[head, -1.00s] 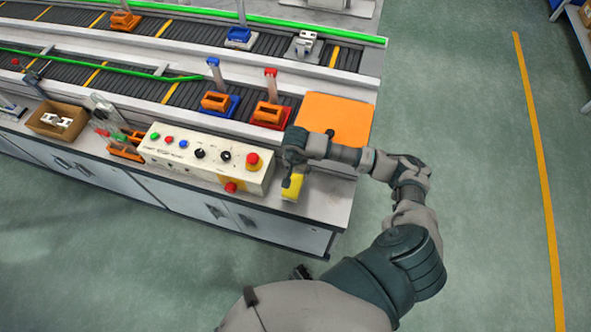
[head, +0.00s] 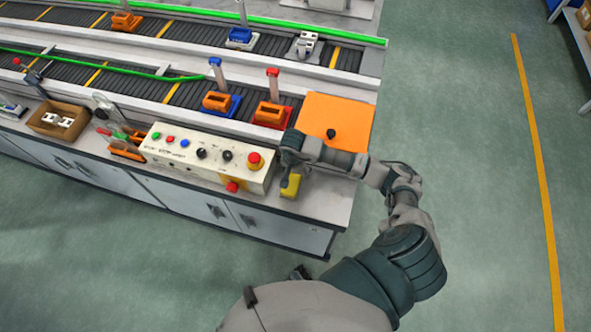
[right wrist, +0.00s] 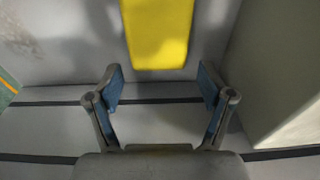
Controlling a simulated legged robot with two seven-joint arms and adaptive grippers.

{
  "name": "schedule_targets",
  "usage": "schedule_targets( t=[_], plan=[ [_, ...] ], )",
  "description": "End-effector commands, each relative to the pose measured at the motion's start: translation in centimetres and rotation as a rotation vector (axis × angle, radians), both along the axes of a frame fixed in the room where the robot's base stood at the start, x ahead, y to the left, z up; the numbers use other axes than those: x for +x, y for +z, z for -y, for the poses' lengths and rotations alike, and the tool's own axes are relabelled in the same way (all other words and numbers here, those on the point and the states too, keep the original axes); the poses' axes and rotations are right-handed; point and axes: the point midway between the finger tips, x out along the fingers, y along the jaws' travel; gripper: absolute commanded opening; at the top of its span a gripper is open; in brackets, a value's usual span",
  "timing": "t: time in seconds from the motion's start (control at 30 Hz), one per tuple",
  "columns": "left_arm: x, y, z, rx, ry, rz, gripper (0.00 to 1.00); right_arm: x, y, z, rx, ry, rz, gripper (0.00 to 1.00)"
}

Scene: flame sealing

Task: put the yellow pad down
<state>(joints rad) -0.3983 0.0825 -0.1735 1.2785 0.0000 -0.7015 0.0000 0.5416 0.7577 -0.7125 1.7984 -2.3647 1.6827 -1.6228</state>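The yellow pad (head: 290,186) is on the grey bench top, just right of the control box. It also shows in the right wrist view (right wrist: 158,35), at the top middle, beyond the fingertips. My right gripper (right wrist: 160,82) is open, with its two blue-lined fingers wide apart and nothing between them. The fingers do not touch the pad in that view. In the head view the right gripper (head: 288,170) is over the pad and hides part of it. My left gripper is not in view.
The white control box (head: 205,160) with buttons and a red stop knob stands close left of the pad. An orange plate (head: 345,112) with a black knob lies behind. Bare bench top (head: 325,205) is free to the right, up to the bench edge.

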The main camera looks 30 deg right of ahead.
Motion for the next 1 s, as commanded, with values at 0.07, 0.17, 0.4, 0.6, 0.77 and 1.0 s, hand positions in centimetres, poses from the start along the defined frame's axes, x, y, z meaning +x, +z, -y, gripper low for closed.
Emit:
schedule_targets(
  t=[0.07, 0.17, 0.4, 0.6, 0.77, 1.0],
  plan=[
    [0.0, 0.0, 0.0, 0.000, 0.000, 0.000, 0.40, 0.0, 0.1, -0.1, 0.001, 0.001, 0.001, 0.80],
    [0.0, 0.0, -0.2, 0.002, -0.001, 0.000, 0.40, 0.0, 0.6, 0.0, 0.001, 0.001, 0.003, 0.80],
    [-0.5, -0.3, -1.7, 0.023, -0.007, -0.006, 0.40, -0.3, 5.1, 0.0, 0.003, 0.002, 0.007, 0.80],
    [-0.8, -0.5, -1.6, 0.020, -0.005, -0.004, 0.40, -0.6, 9.3, -0.4, 0.003, 0.002, 0.005, 0.80],
    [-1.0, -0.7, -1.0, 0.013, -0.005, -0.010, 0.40, -0.8, 11.3, -0.6, 0.003, 0.000, 0.003, 0.80],
    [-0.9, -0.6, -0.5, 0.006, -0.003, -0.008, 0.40, -0.9, 12.0, -0.8, 0.003, 0.000, 0.000, 0.80]
  ],
)
